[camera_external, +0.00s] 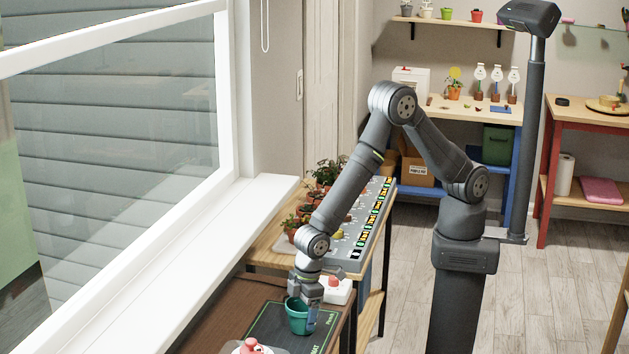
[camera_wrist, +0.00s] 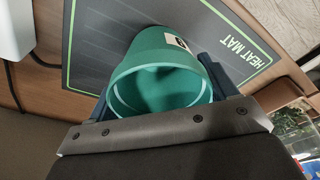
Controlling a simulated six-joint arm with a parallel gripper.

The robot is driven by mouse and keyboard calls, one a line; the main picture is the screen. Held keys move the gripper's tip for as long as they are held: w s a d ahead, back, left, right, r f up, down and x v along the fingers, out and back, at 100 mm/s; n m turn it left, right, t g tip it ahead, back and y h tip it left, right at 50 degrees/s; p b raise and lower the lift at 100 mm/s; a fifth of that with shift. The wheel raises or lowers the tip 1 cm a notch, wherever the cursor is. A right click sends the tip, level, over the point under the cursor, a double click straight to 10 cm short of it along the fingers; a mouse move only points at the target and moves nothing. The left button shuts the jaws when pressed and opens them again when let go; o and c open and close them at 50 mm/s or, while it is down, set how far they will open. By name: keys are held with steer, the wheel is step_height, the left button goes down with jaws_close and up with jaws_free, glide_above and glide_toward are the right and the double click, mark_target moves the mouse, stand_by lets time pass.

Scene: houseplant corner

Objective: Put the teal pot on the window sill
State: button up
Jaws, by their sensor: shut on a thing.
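The teal pot (camera_external: 297,318) is at the front of the external view, over the dark heat mat (camera_external: 268,322). My gripper (camera_external: 305,300) reaches down to it from above and is shut on it. In the wrist view the teal pot (camera_wrist: 160,82) lies between the two dark fingers, its open mouth toward the camera; it looks empty inside and has a small pale label. I cannot tell whether its base touches the mat (camera_wrist: 105,35). The white window sill (camera_external: 215,245) runs along the window to the left of the pot and its visible length is bare.
A white box with a red button (camera_external: 336,290) stands close behind the pot. Another red-topped thing (camera_external: 252,346) is at the front edge. Several potted plants (camera_external: 327,175) and a long grey panel (camera_external: 365,225) are on the wooden table behind. The window glass rises beyond the sill.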

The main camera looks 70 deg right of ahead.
steer(key=o, duration=1)
steer(key=shift+f, duration=0.1)
step_height(320, 180, up, 12)
steer(key=s+d, duration=0.1)
steer(key=shift+d, duration=0.15)
